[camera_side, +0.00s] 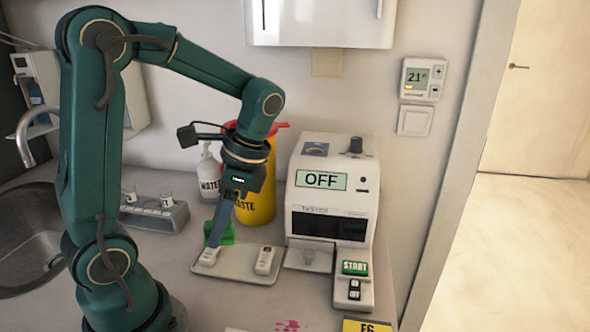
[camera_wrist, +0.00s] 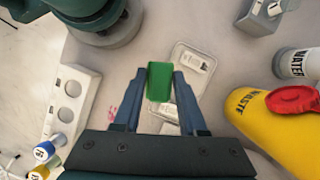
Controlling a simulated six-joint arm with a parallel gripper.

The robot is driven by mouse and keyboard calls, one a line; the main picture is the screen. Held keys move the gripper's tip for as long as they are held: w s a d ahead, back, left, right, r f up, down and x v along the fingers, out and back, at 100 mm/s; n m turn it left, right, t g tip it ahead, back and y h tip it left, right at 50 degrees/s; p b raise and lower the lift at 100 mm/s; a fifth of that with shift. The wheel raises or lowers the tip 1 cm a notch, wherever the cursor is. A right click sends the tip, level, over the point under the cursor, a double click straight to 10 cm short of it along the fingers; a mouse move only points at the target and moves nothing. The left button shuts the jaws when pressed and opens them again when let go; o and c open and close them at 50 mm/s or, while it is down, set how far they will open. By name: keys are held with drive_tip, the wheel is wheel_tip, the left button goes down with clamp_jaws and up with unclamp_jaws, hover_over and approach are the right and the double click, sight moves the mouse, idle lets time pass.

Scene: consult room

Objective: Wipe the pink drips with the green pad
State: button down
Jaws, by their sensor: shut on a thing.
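My gripper (camera_wrist: 160,74) is shut on the green pad (camera_wrist: 159,84), which sits between its two fingertips in the wrist view. In the side view my gripper (camera_side: 217,240) points down over the left part of a pale tray, and the green pad (camera_side: 228,234) shows partly behind the fingers. The pink drips (camera_side: 288,325) lie on the counter at the bottom edge of the side view, in front of the tray. They also show in the wrist view (camera_wrist: 110,113), left of the pad and partly hidden by a finger.
The tray (camera_side: 235,271) holds small white devices. An analyser (camera_side: 333,190) reading OFF stands to its right. Behind are a yellow waste bin (camera_side: 256,205) and a water bottle (camera_side: 208,178). A grey vial block (camera_side: 155,214) is left. A white holed block (camera_wrist: 72,100) stands beyond the drips.

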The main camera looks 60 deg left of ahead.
drive_tip(key=m, duration=0.1)
hover_over(262, 320)
drive_tip(key=w+a, duration=0.1)
drive_tip(key=a, duration=0.2)
drive_tip(key=f, duration=0.2)
drive_tip(key=d+f+m+y, duration=0.1)
drive_tip(key=d+m, duration=0.1)
drive_tip(key=d, duration=0.2)
drive_tip(key=shift+t, duration=0.4)
drive_tip(key=shift+s+f, duration=0.1)
drive_tip(key=shift+f, duration=3.65)
drive_tip(key=shift+w+d+f, duration=0.15)
drive_tip(key=shift+w+f, duration=0.05)
drive_tip(key=shift+w+d+f, duration=0.1)
drive_tip(key=shift+w+d, duration=0.45)
drive_tip(key=shift+w, duration=0.05)
drive_tip(key=shift+w+d, duration=1.9)
drive_tip(key=shift+d, duration=0.05)
drive_tip(key=shift+s+a, duration=2.6)
drive_tip(key=shift+a, duration=0.05)
wheel_tip(262, 320, up, 8)
